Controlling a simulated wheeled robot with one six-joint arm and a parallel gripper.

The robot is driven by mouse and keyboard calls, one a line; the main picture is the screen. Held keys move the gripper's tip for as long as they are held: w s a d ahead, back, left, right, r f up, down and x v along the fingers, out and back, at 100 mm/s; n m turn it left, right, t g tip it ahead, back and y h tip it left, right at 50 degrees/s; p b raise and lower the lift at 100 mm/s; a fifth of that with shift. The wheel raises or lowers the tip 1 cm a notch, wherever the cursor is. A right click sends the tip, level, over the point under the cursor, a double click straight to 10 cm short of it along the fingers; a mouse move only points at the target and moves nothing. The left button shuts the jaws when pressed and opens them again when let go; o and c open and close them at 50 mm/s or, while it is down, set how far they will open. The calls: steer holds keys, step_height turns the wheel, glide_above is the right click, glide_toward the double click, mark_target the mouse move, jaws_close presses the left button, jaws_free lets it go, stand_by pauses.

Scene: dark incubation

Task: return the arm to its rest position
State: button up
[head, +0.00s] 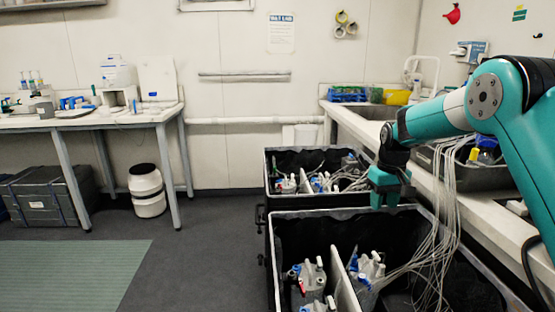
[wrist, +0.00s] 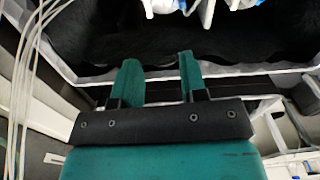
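My teal arm reaches in from the right in the head view, with its elbow high over the counter. My gripper (head: 388,192) hangs down over the near edge of the far black crate (head: 310,203), close to the gap between the two crates. In the wrist view my gripper (wrist: 155,75) shows two teal fingers set apart, with nothing between them. A dark crate interior and its pale rim lie beyond the fingertips. Whether a finger touches the rim cannot be told.
The near black crate (head: 277,262) holds bottles and a divider. Pale tubes (head: 447,205) hang from the counter (head: 372,130) into the crates, close to my arm. The floor (head: 205,240) left of the crates is clear.

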steer(key=s+a+r+n+y+p, duration=0.25)
steer(key=s+a+r+p, duration=0.25)
steer(key=s+a+r, duration=1)
steer(key=s+a+r+n+p, duration=0.1)
steer(key=s+r+p, duration=0.1)
steer(key=s, duration=0.9)
steer(key=s+a+r+n+y+p, duration=0.1)
steer(key=s+a+r+n+p, duration=0.1)
steer(key=s, duration=1)
steer(key=shift+s+a+r, duration=0.3)
steer(key=shift+r, duration=0.35)
steer(key=shift+s+y, duration=0.1)
steer(key=shift+y, duration=0.15)
